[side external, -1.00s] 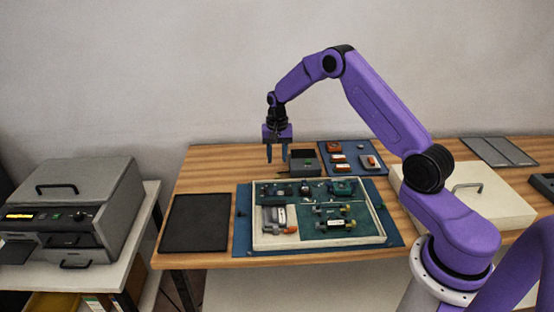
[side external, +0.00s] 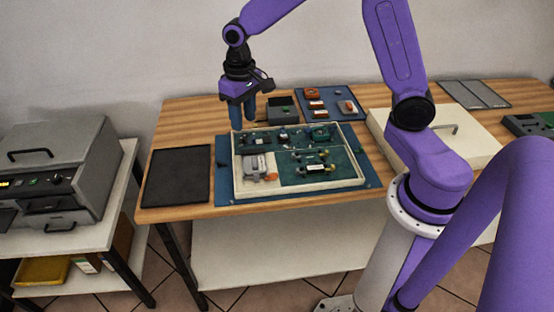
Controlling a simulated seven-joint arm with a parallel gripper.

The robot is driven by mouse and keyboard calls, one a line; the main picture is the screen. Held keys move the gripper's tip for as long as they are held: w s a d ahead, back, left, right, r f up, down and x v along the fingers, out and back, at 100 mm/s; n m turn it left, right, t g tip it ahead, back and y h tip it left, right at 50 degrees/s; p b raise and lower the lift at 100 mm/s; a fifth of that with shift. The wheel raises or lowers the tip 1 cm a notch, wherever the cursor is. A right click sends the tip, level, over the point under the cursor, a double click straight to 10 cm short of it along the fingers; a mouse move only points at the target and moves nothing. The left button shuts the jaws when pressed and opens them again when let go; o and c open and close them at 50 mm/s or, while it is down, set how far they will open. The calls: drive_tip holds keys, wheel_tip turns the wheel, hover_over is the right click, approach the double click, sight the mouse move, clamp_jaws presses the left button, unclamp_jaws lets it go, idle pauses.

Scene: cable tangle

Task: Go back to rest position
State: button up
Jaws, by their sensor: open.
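My purple gripper (side external: 242,120) hangs with its fingers pointing down and apart. It is open, with nothing visible between the fingers. In the picture its fingertips overlap the back left corner of the cream-rimmed tray (side external: 297,191). I cannot tell how high above it they are. The tray lies on a blue mat (side external: 222,185) and holds a green board with several small parts, including a grey-white block (side external: 255,166) with an orange piece beside it. No cable held by the gripper is visible.
A dark open box (side external: 283,110) stands behind the tray. A blue mat with orange parts (side external: 332,105) lies right of it. A black pad (side external: 176,176) lies left. A pale handled panel (side external: 470,150) is at the right. A grey machine (side external: 62,165) stands on a side table.

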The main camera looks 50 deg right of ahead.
drive_tip(key=s+a+r+n, duration=0.2)
drive_tip(key=s+n, duration=0.1)
drive_tip(key=s, duration=0.4)
drive_tip(key=s+a+r+n, duration=0.2)
drive_tip(key=s+n, duration=0.1)
drive_tip(key=s, duration=0.5)
drive_tip(key=s+d+n, duration=0.4)
drive_tip(key=s+n, duration=0.2)
drive_tip(key=s, duration=0.7)
drive_tip(key=shift+w, duration=0.1)
